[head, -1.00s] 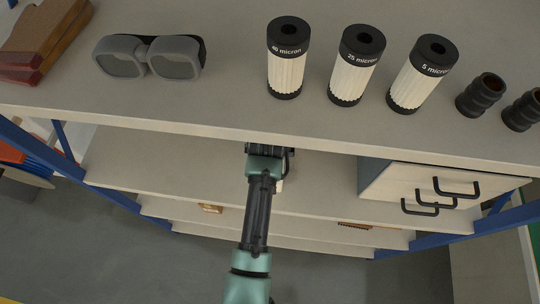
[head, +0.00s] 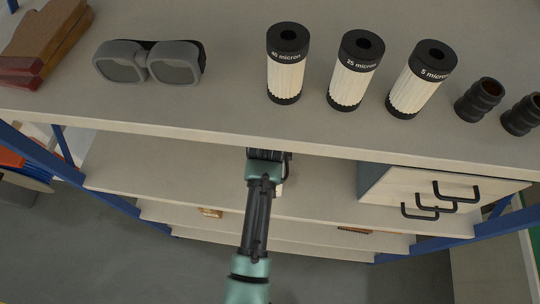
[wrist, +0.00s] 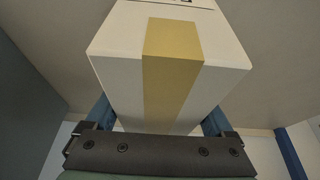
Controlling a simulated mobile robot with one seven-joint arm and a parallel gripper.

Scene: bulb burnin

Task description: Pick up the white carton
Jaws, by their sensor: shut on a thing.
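The white carton (wrist: 115,60) fills the upper middle of the wrist view, with a tan strip of tape down its near face and a bit of dark print at the top edge. My gripper (wrist: 158,118) has one finger on each side of it and is shut on it. The carton's far side and the fingertips are hidden. In the head view my gripper (head: 267,155) reaches under the top board, into the shelf space below. A small pale patch beside it may be the carton; I cannot tell.
The top board (head: 220,120) hangs over the gripper. On it stand several filter cartridges (head: 287,75), grey goggles (head: 150,62) and black ribbed fittings (head: 480,99). A drawer unit (head: 420,185) stands right on the lower shelf (head: 130,165). Blue posts (head: 90,180) frame the rack.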

